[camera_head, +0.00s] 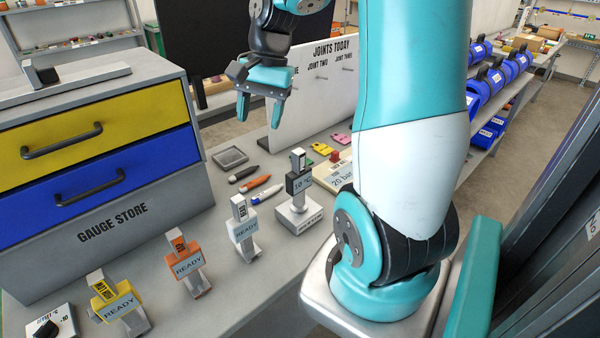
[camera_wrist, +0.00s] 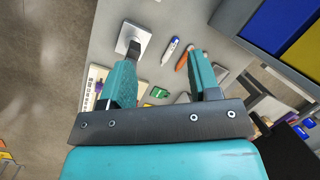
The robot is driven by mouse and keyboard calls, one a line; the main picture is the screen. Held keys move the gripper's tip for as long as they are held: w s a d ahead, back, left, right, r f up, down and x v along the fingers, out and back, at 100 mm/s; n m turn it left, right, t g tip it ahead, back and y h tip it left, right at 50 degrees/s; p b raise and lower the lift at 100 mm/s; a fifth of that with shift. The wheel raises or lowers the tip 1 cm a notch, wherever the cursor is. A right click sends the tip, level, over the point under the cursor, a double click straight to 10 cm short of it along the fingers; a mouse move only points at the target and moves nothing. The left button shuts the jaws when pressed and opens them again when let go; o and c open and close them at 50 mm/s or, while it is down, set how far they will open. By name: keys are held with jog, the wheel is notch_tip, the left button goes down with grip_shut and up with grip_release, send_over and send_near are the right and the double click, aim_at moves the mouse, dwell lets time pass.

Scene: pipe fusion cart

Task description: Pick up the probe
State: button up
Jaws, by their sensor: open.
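No label in view reads "probe". An upright grey-and-black device reading "10 °C" (camera_head: 299,181) stands on a white square base (camera_head: 304,216) on the grey bench. That base also shows at the upper left of the wrist view (camera_wrist: 145,32), partly hidden by a finger. Three upright devices marked "READY" stand along the bench front: yellow (camera_head: 115,299), orange (camera_head: 188,265) and white (camera_head: 242,230). My gripper (camera_head: 260,114) is open and empty, above the far part of the bench. Its parted fingers also show in the wrist view (camera_wrist: 163,52).
Three pens, dark (camera_head: 243,174), orange (camera_head: 255,184) and blue-white (camera_head: 267,193), lie near a small grey tray (camera_head: 230,157). A drawer cabinet marked "GAUGE STORE" (camera_head: 112,222) stands left. A white "JOINTS TODAY" board (camera_head: 318,85) stands behind.

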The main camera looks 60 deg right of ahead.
aim_at(299, 150)
jog(key=s+d+r+m+p, duration=0.2)
jog(key=s+d+m+p, duration=0.15)
jog(key=d+m, duration=0.65)
notch_tip(299, 150, down, 11)
jog(key=shift+a+r+n+p, duration=0.1)
jog(key=shift+n+p, duration=0.5)
jog(key=shift+n, duration=0.5)
jog(key=shift+p+x, duration=1.25)
jog(key=shift+x, duration=1.9)
jog(key=shift+w, duration=0.25)
grip_shut()
